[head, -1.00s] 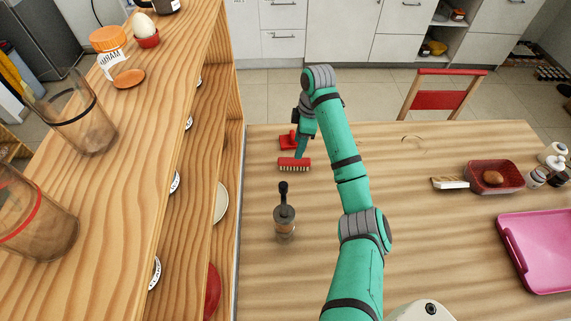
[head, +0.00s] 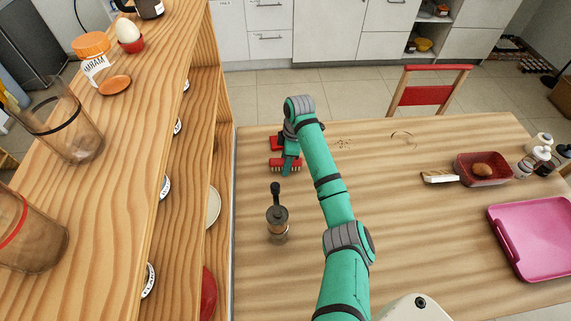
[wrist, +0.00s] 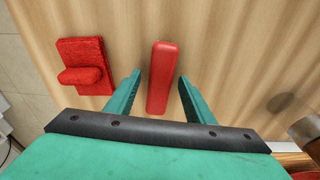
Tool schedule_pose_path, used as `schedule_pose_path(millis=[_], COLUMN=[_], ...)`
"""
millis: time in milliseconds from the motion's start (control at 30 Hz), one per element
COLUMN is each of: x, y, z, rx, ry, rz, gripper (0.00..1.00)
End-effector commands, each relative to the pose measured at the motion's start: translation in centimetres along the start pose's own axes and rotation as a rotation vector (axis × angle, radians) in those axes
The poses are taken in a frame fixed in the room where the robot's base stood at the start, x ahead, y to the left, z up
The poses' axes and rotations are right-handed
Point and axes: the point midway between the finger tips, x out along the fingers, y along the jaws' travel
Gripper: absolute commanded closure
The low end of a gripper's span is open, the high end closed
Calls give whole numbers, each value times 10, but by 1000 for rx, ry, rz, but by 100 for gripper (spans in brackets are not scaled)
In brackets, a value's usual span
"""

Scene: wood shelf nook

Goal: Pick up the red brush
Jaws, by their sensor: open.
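The red brush (head: 283,165) lies on the wooden table, bristles showing along its near side in the head view. In the wrist view the red brush (wrist: 162,77) is a long red bar between the two green fingers. My gripper (wrist: 155,90) is open, with a finger on each side of the brush and a visible gap on both sides. In the head view my gripper (head: 289,168) reaches down over the brush and hides part of it. I cannot tell its exact height above the table.
A red block-like item with a raised grip (wrist: 84,66) lies left of the brush. A dark-topped grinder (head: 278,217) stands nearer on the table (head: 420,225). The wooden shelf (head: 135,140) rises at left. A red tray (head: 462,168) and pink tray (head: 510,240) are at right.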

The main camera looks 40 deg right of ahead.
Motion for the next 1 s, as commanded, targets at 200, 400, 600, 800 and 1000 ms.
schedule_pose_path(millis=[200,400,600,800,1000], x=[0,-1,-1,-11,-34], y=[0,0,0,1,1], z=[0,0,-1,-2,-6], rx=[0,0,-1,-1,-1], ry=[0,0,0,1,1], rz=[0,1,1,3,4], gripper=[71,97,97,97,97])
